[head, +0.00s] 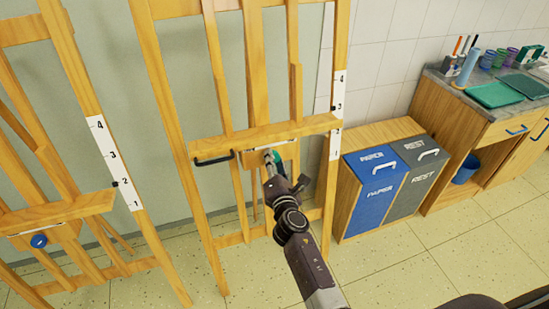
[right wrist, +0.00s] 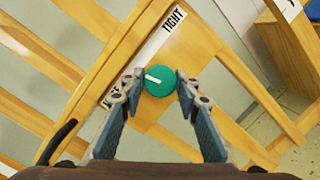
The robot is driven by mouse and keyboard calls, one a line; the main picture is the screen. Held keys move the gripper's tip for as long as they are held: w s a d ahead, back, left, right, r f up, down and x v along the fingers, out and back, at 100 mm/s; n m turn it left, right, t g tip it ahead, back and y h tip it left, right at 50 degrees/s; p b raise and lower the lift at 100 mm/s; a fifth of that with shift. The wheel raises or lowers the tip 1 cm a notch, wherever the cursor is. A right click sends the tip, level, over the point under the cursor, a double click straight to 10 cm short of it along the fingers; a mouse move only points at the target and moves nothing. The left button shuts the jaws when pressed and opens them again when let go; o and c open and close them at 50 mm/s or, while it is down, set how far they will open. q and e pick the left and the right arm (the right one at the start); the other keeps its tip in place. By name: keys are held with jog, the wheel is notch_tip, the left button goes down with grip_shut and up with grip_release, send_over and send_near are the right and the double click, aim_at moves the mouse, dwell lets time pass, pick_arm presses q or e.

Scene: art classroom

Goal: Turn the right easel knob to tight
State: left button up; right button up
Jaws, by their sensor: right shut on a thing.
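The right easel (head: 155,70) is a wooden frame with a crossbar. Its knob is a round teal disc (right wrist: 163,88) with a white pointer line, set on a wooden board below the crossbar. My right gripper (head: 271,166) reaches the knob from the front. In the right wrist view my right gripper (right wrist: 160,80) has a finger on each side of the knob and is shut on it. A white label strip (right wrist: 150,48) beside the knob reads TIGHT at its upper end; the word at its lower end is partly hidden. The pointer aims at the strip's middle stretch. My left gripper is out of view.
A left easel (head: 75,70) with a blue knob (head: 39,241) stands at the left. A black handle (head: 213,160) sticks out left of the teal knob. Blue and grey bins (head: 372,195) stand close right of the easel. The tiled floor in front is clear.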

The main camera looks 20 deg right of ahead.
jog(key=m+p, duration=0.1)
jog(key=m, duration=0.1)
jog(key=m+g+p, duration=0.1)
jog(key=m, duration=0.1)
jog(key=m+p, duration=0.1)
jog(key=m, duration=0.2)
jog(key=shift+d+r+p, duration=0.1)
jog(key=shift+r+p, duration=0.15)
jog(key=shift+p, duration=0.1)
jog(key=m+g+p, duration=0.1)
jog(key=m+p, duration=0.2)
jog(key=m, duration=0.2)
jog(key=shift+d+y, duration=0.1)
jog(key=shift+y, duration=0.3)
jog(key=shift+f+m+y+p, duration=0.15)
jog(key=shift+m+y+p, duration=0.15)
jog(key=shift+m+p, duration=0.6)
jog(key=o, duration=1.2)
jog(key=shift+c, duration=0.2)
